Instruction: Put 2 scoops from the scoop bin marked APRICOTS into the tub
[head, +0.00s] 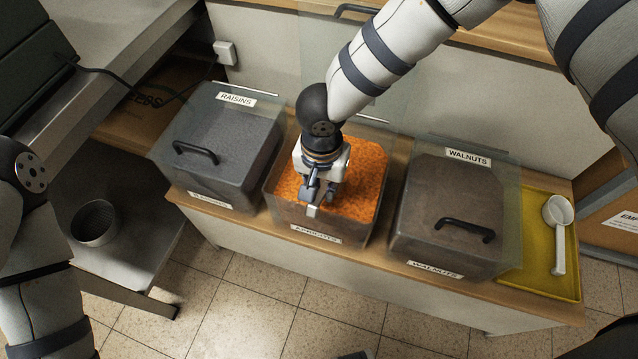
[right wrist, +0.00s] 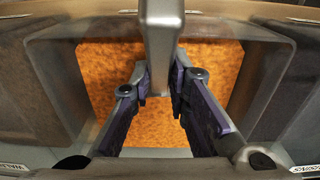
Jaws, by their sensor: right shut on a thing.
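The apricots bin (head: 318,236) stands in the middle of the bench with its clear lid (head: 318,50) raised. Orange apricot pieces (head: 368,180) fill it. My right gripper (head: 315,195) points down into this bin. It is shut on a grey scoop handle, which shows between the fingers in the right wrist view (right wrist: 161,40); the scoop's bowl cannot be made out. A round grey tub (head: 95,238), open at the top, stands on the low grey surface at the left; its inside looks empty. My left arm shows at the left edge, but its gripper is out of view.
The raisins bin (head: 222,120) at left and the walnuts bin (head: 450,200) at right have closed lids with black handles. A yellow tray (head: 538,285) with a white scoop (head: 558,225) lies at the far right. Tiled floor is clear in front.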

